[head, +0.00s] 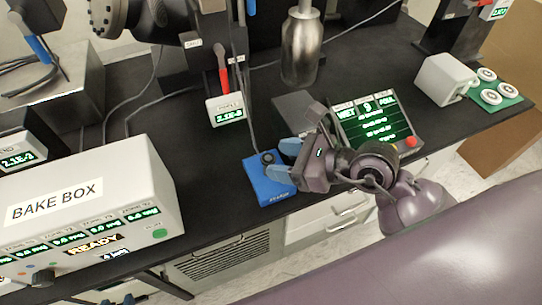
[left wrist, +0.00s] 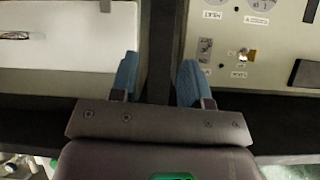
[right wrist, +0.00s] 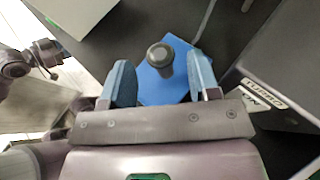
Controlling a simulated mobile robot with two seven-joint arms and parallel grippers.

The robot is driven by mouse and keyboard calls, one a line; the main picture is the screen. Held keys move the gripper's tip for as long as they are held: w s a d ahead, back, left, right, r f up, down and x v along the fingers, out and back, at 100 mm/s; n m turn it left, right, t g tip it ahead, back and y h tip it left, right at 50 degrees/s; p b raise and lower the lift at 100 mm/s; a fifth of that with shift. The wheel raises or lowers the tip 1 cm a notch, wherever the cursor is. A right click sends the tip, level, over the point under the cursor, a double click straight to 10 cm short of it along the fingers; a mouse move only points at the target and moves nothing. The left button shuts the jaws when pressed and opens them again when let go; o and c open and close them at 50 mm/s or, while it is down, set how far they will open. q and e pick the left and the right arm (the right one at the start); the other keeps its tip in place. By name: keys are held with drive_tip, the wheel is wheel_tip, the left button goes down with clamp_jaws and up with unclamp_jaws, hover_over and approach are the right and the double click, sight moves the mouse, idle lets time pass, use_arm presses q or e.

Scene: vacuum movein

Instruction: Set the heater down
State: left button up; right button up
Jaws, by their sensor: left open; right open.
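A blue box (head: 262,188) with a dark round knob (head: 268,158) on top sits near the front edge of the black bench. Its label is too small to read. In the right wrist view the knob (right wrist: 160,57) stands between and beyond the fingertips, with the blue box (right wrist: 165,85) under it. My right gripper (head: 285,160) is open at the right side of the knob; I cannot tell whether a finger touches it. My left gripper (head: 118,301) is open at the bottom edge of the head view, below the bench front; its fingers are empty in the left wrist view (left wrist: 160,85).
A white bake box (head: 90,205) reading READY stands at left. A tilted green-lit display (head: 375,125) with a red button stands right of the blue box. A metal cylinder (head: 302,50) hangs behind. A green tray (head: 490,98) lies far right. Cables cross the bench.

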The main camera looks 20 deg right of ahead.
drive_tip(key=p+v, duration=0.1)
drive_tip(key=v, duration=0.7)
drive_tip(key=shift+s+d, duration=0.15)
drive_tip(key=shift+s, duration=0.05)
drive_tip(key=shift+r, duration=0.1)
